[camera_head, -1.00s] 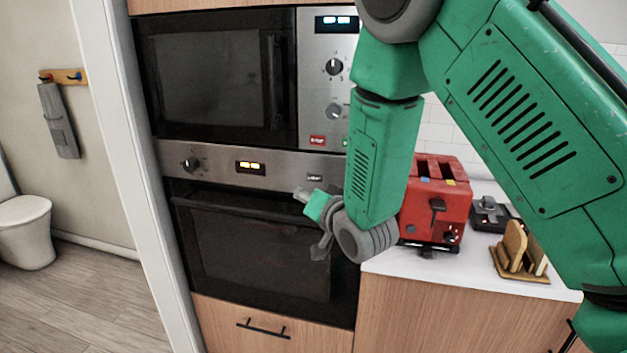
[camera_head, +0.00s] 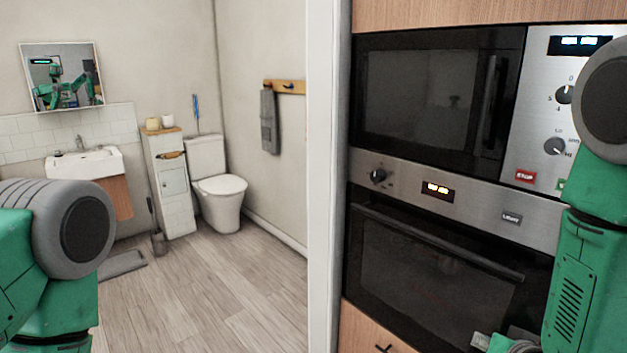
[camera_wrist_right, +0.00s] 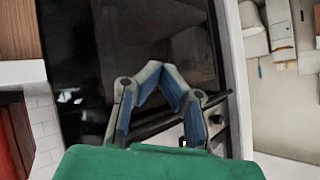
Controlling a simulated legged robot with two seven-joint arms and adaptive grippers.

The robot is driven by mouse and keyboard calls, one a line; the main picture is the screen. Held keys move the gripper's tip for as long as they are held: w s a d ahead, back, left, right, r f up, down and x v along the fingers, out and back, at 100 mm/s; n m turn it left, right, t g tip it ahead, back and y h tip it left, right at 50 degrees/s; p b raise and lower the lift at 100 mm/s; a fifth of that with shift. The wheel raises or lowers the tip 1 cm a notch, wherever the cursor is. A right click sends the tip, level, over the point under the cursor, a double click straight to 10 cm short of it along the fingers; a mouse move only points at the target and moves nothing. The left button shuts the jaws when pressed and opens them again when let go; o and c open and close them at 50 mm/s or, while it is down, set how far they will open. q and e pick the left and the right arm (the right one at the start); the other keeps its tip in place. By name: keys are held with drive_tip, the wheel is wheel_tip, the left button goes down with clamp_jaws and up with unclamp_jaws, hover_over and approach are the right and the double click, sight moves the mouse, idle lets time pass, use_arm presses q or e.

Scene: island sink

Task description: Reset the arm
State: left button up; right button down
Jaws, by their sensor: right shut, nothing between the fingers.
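My right arm (camera_head: 572,290) hangs at the right edge of the head view, green with a grey round joint, in front of the oven. Only a small part of the right gripper (camera_head: 490,342) shows at the bottom edge. In the right wrist view the right gripper (camera_wrist_right: 157,72) has its blue-padded fingers shut with nothing between them, in front of a dark appliance front. My left arm (camera_head: 40,260) shows at the left edge as green links with a large grey joint. Its gripper is out of view.
A built-in microwave (camera_head: 430,95) sits above the oven (camera_head: 430,270) at right. A white door frame (camera_head: 322,150) stands beside them. Beyond it are a toilet (camera_head: 218,190), a sink (camera_head: 85,165), a mirror (camera_head: 62,78) and a narrow cabinet (camera_head: 170,185). The wooden floor (camera_head: 205,290) is largely clear.

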drive_tip(key=s+a+f+n+g+b, duration=0.2)
drive_tip(key=s+f+g, duration=0.3)
drive_tip(key=s+f, duration=0.6)
drive_tip(key=s+a+f+n+g+b, duration=0.2)
drive_tip(key=s+f+n+g, duration=0.2)
drive_tip(key=s+f, duration=0.7)
drive_tip(key=s+g, duration=0.1)
drive_tip(key=s, duration=0.6)
drive_tip(key=shift+a+f+g+y+b, duration=0.15)
drive_tip(key=shift+f+g+y+b, duration=0.15)
drive_tip(key=shift+y+b, duration=0.1)
